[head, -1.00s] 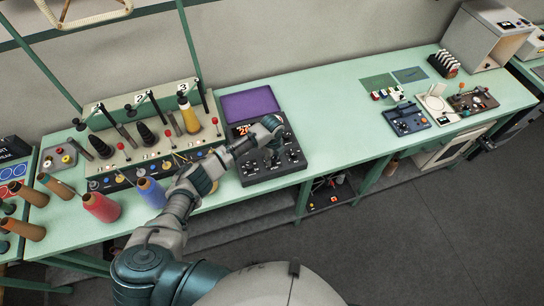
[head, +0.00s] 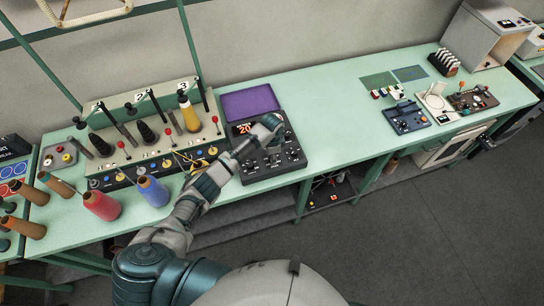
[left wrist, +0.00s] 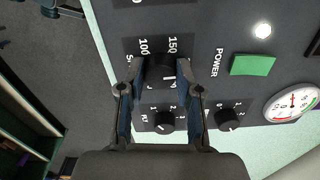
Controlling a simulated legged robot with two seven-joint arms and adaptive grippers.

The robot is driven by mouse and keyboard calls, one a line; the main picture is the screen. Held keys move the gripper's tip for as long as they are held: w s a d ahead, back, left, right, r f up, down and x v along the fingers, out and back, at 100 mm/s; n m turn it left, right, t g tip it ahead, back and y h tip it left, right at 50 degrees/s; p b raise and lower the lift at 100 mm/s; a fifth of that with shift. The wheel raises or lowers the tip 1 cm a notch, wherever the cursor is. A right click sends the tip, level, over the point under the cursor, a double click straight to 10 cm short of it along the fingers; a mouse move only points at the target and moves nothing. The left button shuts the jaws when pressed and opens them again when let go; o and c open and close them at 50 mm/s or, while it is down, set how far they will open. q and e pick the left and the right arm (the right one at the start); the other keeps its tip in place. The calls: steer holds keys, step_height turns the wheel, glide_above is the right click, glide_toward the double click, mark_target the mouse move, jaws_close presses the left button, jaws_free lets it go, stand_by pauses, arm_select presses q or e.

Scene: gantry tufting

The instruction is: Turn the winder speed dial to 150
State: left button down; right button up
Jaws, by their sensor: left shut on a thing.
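The winder control panel (head: 285,160) is a black box with knobs and a red display, on the green bench in the head view. In the left wrist view the winder speed dial (left wrist: 160,66) is a black knob with 100 printed at its upper left and 150 at its upper right. My left gripper (left wrist: 160,80) has one finger on each side of this dial and is shut on it. A pale mark shows on the dial, but its exact reading is unclear. In the head view my left wrist covers part of the panel. My right gripper is not in view.
Below the dial are two smaller knobs (left wrist: 164,122) (left wrist: 229,119). A green power button (left wrist: 253,65) and a round gauge (left wrist: 291,103) lie to the right. A purple pad (head: 250,103) lies behind the panel.

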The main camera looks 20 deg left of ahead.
arm_select(q)
steer(key=n, duration=1.1)
steer(key=shift+w+r, duration=0.1)
steer(key=shift+n, duration=0.4)
steer(key=c, duration=1)
jaws_free()
steer(key=shift+o, duration=1.1)
steer(key=shift+w, duration=0.1)
step_height(320, 180, up, 12)
steer(key=shift+f, duration=0.2)
